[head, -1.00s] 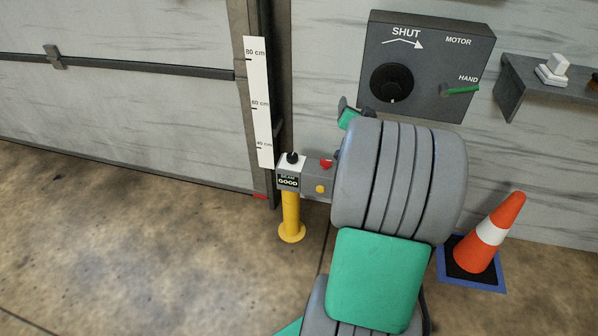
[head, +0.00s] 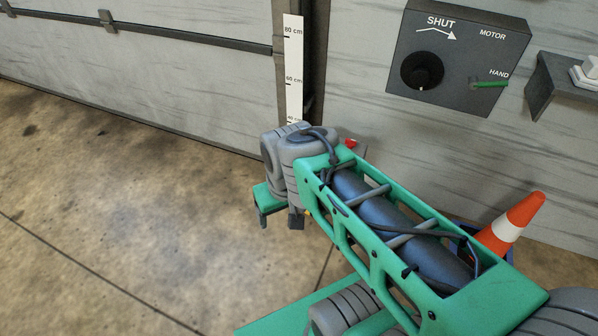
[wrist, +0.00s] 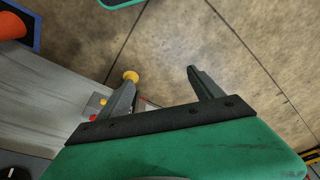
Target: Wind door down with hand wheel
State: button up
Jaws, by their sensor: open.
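The grey door (head: 150,75) fills the left of the head view, its bottom edge low near the floor. A dark control box (head: 460,50) on the wall reads SHUT with an arrow, MOTOR and HAND. Its green lever (head: 490,84) points to the HAND side. A round black fitting (head: 422,70) sits on its left; I cannot tell whether this is the hand wheel. It is partly visible at the wrist view's lower left corner (wrist: 15,172). My gripper (wrist: 160,80) is open and empty, pointing over the floor, left of and below the box in the head view.
A height scale (head: 293,65) stands beside the door. My arm hides most of the beam post; its yellow top (wrist: 130,76) shows by one finger. An orange cone (head: 510,222) stands at right. A wall bracket (head: 560,85) is right of the box. Floor at left is clear.

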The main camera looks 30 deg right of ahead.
aim_at(420, 70)
jog(key=k, duration=0.65)
jog(key=z, duration=0.5)
jog(key=i, duration=1.15)
jog(key=u, duration=0.5)
